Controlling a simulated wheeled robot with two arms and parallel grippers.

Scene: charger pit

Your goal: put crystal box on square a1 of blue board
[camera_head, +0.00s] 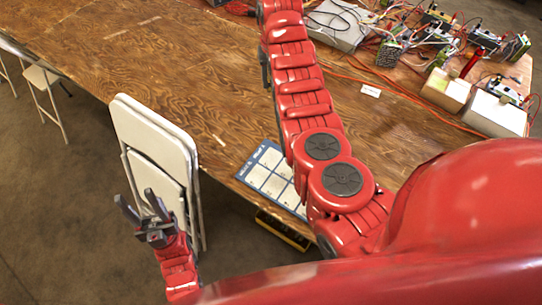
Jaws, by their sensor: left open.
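The blue board (266,167) lies near the table's front edge, with pale squares and lettering along its left edge. My red right arm covers its right part. The squares that show look empty; I cannot read which is a1. I cannot make out a crystal box for certain. My left gripper (138,199) is open and empty, low at the left, in front of a white folded chair and off the table.
The wooden table (185,70) is mostly bare at left. White folded chairs (160,140) lean at its front edge. Tangled cables, electronics and pale boxes (446,90) fill the right and back. An orange cable (420,112) crosses the table. A yellow-black item (284,231) is below the board.

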